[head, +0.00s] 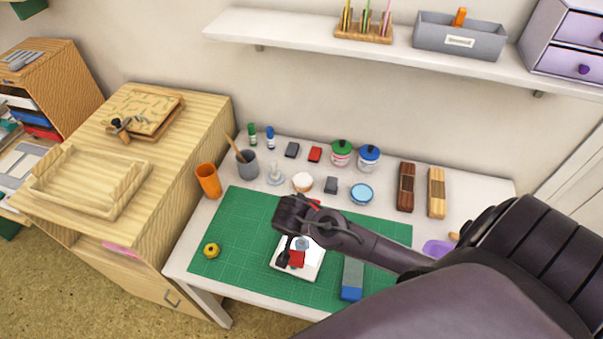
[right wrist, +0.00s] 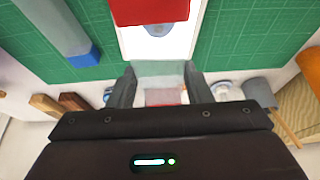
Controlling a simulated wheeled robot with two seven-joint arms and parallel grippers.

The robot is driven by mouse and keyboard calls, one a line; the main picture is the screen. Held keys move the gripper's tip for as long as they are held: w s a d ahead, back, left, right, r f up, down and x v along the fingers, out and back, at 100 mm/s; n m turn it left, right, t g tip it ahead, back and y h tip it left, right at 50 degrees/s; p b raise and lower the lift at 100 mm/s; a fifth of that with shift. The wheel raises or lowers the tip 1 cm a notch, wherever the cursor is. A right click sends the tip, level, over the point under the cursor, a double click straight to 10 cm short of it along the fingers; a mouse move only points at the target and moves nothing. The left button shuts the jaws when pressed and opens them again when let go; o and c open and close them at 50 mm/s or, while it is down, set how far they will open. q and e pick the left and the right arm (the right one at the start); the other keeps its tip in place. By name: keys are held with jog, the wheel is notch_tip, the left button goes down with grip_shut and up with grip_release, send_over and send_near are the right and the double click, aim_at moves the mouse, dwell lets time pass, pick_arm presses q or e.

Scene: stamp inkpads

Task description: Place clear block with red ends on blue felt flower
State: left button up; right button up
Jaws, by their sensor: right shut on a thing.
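My right gripper (head: 289,250) comes in from the right over the white square (head: 312,265). It is shut on the clear block with red ends; one red end (head: 297,258) shows beside the fingers. In the right wrist view the fingers (right wrist: 158,77) flank the block's clear part, and a red end (right wrist: 150,12) stands out at the top. The blue felt flower (head: 302,243) lies on the white square, and its blue shows in the right wrist view (right wrist: 157,30), partly covered by the red end. I cannot tell whether block and flower touch. My left gripper is out of view.
The green mat (head: 235,240) holds a yellow round item (head: 211,250) at left and a blue-and-grey bar (head: 352,279) at right. Jars, inkpads and an orange cup (head: 208,180) stand along the back and left. The mat's left half is mostly clear.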

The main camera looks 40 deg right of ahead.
aim_at(302, 239)
jog(key=shift+w+f, duration=0.1)
jog(key=shift+f, duration=0.65)
notch_tip(302, 239, down, 3)
jog(key=shift+f, duration=0.1)
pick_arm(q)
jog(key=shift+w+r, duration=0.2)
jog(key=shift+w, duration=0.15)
pick_arm(e)
jog(key=shift+f, duration=0.3)
jog(key=shift+f, duration=0.15)
jog(key=o, duration=1.2)
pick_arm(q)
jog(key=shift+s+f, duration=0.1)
